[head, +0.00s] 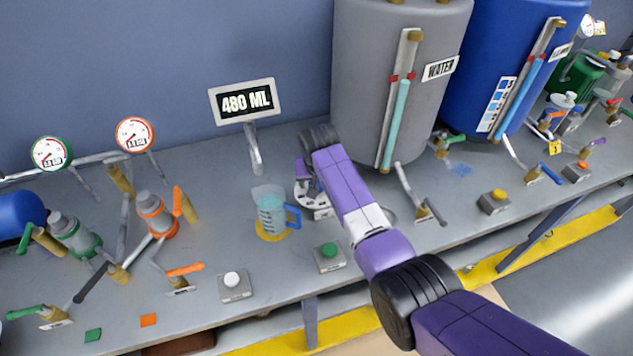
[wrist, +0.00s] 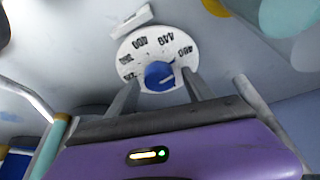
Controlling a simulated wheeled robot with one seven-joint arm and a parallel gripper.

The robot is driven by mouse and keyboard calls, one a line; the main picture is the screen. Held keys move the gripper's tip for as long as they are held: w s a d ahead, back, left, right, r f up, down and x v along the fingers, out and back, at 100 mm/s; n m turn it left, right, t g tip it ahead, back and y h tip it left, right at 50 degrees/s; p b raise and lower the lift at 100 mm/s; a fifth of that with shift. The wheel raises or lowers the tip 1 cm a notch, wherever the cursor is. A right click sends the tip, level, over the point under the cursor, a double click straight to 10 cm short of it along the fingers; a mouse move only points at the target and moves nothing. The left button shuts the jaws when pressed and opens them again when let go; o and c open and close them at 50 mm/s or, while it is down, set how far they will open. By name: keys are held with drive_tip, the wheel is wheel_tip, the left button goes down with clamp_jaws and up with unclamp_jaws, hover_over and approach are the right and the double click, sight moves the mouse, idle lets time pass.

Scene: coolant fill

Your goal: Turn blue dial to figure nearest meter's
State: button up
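The meter sign (head: 247,101) reads 480 ML and stands on a post at the back of the bench. The blue dial (wrist: 159,74) sits at the centre of a white disc (wrist: 135,50) with black figures. I can read what look like 400, 440 and 480 running to the right; the left figures are blurred. In the head view my arm mostly hides the white disc (head: 318,211).
A measuring jug (head: 270,212) with a blue handle stands left of the dial on a yellow pad. A green button box (head: 329,256) lies in front. The grey water tank (head: 355,80) stands behind on the right, with a lever valve (head: 424,212) below it.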

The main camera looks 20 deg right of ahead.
idle(0.3)
drive_tip(key=v, duration=0.7)
drive_tip(key=shift+r, duration=0.35)
drive_tip(key=shift+s, duration=0.15)
